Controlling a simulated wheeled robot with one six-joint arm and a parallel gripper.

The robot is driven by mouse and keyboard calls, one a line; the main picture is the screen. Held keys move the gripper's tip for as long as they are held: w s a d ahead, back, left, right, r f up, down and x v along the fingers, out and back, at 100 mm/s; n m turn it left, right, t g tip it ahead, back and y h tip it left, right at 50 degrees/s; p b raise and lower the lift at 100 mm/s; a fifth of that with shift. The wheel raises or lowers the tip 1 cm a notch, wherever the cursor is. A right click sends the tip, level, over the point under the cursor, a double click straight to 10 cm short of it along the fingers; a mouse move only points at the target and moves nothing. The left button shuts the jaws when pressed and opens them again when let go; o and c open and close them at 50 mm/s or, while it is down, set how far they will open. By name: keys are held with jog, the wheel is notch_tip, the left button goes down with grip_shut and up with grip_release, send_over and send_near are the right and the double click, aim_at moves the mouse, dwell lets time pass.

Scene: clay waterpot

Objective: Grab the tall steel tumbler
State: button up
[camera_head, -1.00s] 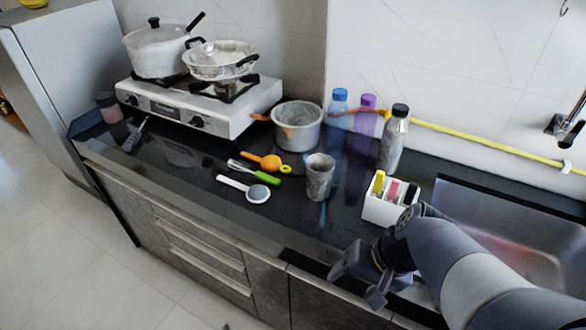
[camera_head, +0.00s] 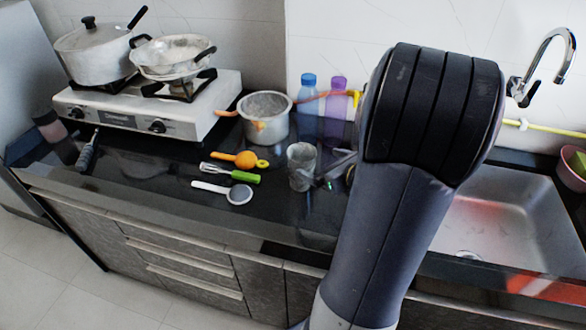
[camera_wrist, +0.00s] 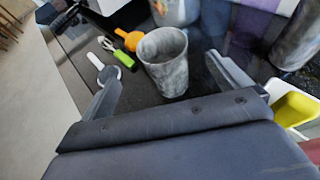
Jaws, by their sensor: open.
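The tall steel tumbler (camera_head: 301,167) stands upright on the dark counter, grey and mottled, right of the small utensils. In the wrist view the tumbler (camera_wrist: 166,62) stands just ahead of my gripper (camera_wrist: 168,82), roughly centred between the two fingers. My gripper is open and its fingers show no contact with the tumbler. In the head view the fingertips (camera_head: 338,168) are close to the tumbler's right side, and my arm hides most of the gripper.
A steel pot (camera_head: 266,125) stands behind the tumbler, with blue (camera_head: 308,108) and purple (camera_head: 335,110) bottles to its right. Utensils, including a green-handled whisk (camera_head: 232,173), lie left. A stove (camera_head: 150,105) is further left; a sink (camera_head: 500,215) is right. The white caddy shows at the wrist view's right (camera_wrist: 292,107).

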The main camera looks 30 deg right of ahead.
send_near(294, 151)
jog(key=shift+x, duration=3.1)
jog(key=shift+s, duration=0.1)
jog(key=c, duration=1.4)
